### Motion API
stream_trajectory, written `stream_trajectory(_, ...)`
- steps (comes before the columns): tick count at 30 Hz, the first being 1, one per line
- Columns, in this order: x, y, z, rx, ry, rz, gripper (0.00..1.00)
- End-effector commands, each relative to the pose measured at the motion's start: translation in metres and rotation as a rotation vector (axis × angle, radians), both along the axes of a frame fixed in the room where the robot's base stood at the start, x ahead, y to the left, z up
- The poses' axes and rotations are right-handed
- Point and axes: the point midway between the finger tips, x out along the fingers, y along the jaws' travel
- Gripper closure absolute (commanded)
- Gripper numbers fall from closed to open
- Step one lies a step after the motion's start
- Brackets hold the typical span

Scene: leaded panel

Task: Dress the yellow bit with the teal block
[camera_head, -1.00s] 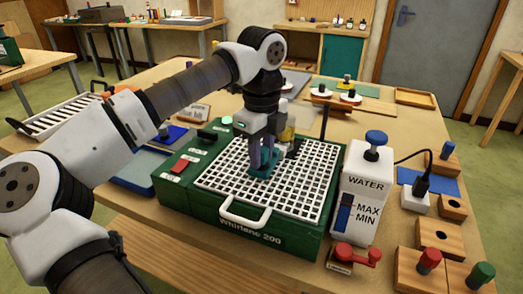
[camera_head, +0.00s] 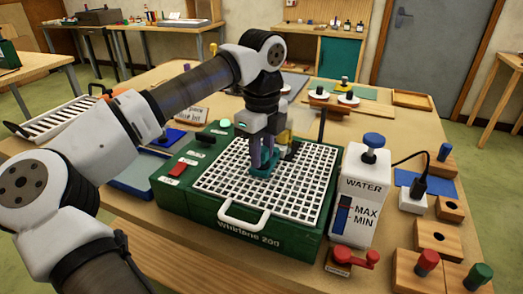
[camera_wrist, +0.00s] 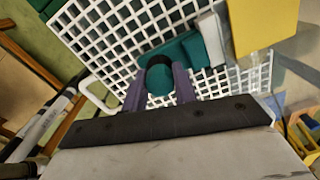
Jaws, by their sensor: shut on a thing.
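The teal block (camera_head: 262,173) is at the white grid top of the green Whirlens 200 machine. My gripper (camera_head: 263,160) points down and is shut on its round upright knob (camera_wrist: 159,80). In the wrist view the block's body (camera_wrist: 186,55) reaches from the knob toward the upper right, with a pale grey piece (camera_wrist: 212,40) beside that end. A yellow part (camera_head: 286,135) shows just behind and right of my gripper. A flat yellow face (camera_wrist: 263,22) is beyond the grey piece in the wrist view. I cannot tell whether the block touches the bit.
The white grid (camera_head: 300,190) covers the green machine (camera_head: 240,232); its front handle (camera_head: 243,215) sticks out. A water bottle (camera_head: 361,205) stands close on the right. A dark post (camera_head: 322,125) rises behind the grid. The grid's front right is clear.

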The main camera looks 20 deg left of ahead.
Motion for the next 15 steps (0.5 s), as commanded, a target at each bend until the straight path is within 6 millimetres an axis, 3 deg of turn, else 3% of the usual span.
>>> stream_trajectory(15, -0.001, -0.014, 0.000, 0.001, -0.001, -0.002, 0.92)
